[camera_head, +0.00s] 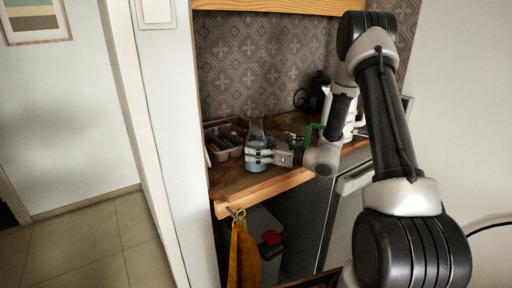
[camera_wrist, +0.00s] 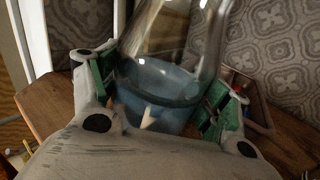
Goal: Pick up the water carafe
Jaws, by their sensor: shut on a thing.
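The water carafe (camera_head: 257,157) is a clear glass vessel with a wide mouth and bluish water in its lower part. It is upright at the front of the wooden counter, near the edge. In the wrist view the carafe (camera_wrist: 168,75) fills the space between the fingers. My gripper (camera_head: 262,155) is shut on the carafe's lower body from the right, with green pads on both sides of the glass, as the wrist view (camera_wrist: 160,100) also shows. The carafe's base is partly hidden, so I cannot tell whether it touches the counter.
A tray (camera_head: 212,128) of utensils stands just behind and left of the carafe. A white kettle-like thing (camera_head: 349,118) and dark items stand farther right. The wooden counter (camera_head: 232,184) ends at a front edge, with an orange towel (camera_head: 243,256) hanging below. A white wall post (camera_head: 180,130) bounds the left.

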